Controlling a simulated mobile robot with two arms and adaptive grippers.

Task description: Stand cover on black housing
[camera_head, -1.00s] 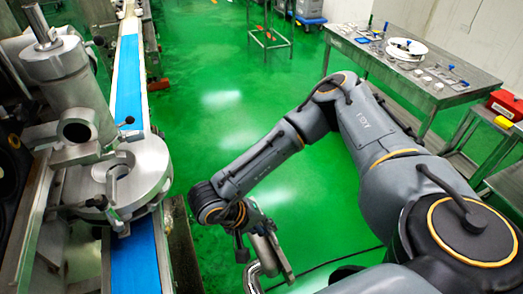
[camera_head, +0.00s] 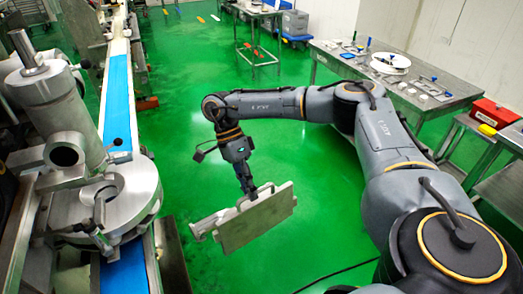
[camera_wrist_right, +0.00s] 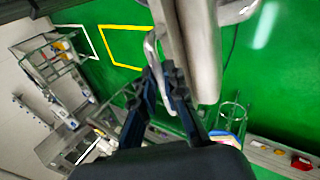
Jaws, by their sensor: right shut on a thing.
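The cover (camera_head: 258,220) is a flat grey metal plate with a bracket-like part on its left end. It hangs tilted in the air over the green floor. My right gripper (camera_head: 248,191) is above it and shut on it. My left gripper is not in view.
The silver machine head (camera_head: 65,115) and blue conveyor belt (camera_head: 122,90) stand on the left, with a gap between them and the cover. A metal table (camera_head: 440,100) with small parts and a red toolbox (camera_head: 495,112) are at right. Open green floor lies between.

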